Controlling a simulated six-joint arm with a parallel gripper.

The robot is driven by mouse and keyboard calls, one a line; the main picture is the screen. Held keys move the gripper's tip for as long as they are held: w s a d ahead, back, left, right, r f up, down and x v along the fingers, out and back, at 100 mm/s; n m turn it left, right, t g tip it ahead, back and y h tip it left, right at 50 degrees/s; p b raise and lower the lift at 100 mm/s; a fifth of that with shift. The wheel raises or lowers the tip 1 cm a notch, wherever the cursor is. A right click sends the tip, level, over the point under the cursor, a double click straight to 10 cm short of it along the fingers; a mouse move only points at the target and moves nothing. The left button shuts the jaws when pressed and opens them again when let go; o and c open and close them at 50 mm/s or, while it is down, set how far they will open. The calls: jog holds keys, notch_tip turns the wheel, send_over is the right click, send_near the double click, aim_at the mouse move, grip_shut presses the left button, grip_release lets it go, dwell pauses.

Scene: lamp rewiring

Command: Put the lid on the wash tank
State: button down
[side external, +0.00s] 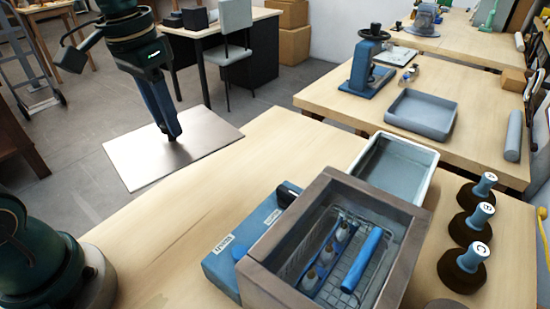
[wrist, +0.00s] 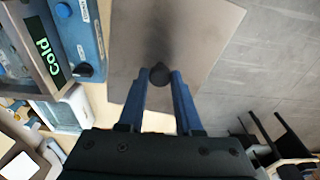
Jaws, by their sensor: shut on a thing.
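The lid (side external: 140,160) is a flat grey metal plate, held level in the air by the table's left edge, apart from the tank. My gripper (side external: 173,136) is shut on the lid's dark round knob, which shows between the fingers in the wrist view (wrist: 160,75). The lid also fills the middle of the wrist view (wrist: 205,35). The wash tank (side external: 270,262) is an open, thick-walled brown-grey box at the front right of the side view. A wire basket (side external: 300,262) inside it holds small bottle-like parts and a blue cylinder (side external: 362,260). The tank's "Cold" sign (wrist: 47,62) shows in the wrist view.
A blue box (side external: 225,268) stands against the tank's left side. A pale tray (side external: 400,165) of liquid sits behind the tank. Several dark-based, blue-handled knobs (side external: 470,225) stand at the right. The table (side external: 170,230) left of the blue box is clear.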

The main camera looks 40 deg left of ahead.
jog(key=a+f, duration=0.1)
jog(key=w+a+f+n, duration=0.1)
jog(key=a, duration=0.1)
jog(key=a+f+n, duration=0.1)
jog(key=a, duration=0.1)
jog(key=shift+w, duration=0.25)
jog(key=shift+w+f, duration=0.1)
jog(key=shift+f, duration=0.25)
jog(key=w+d+f, duration=0.1)
jog(key=d+f, duration=0.1)
jog(key=d, duration=0.1)
jog(key=w+d+f, duration=0.1)
jog(key=d+f, duration=0.1)
jog(key=d, duration=0.1)
jog(key=w+d+f, duration=0.2)
jog(key=d, duration=0.2)
jog(key=shift+f, duration=0.35)
jog(key=shift+w+f, duration=0.1)
jog(key=shift+f, duration=1.9)
jog(key=shift+f, duration=0.2)
jog(key=c, duration=0.6)
grip_release()
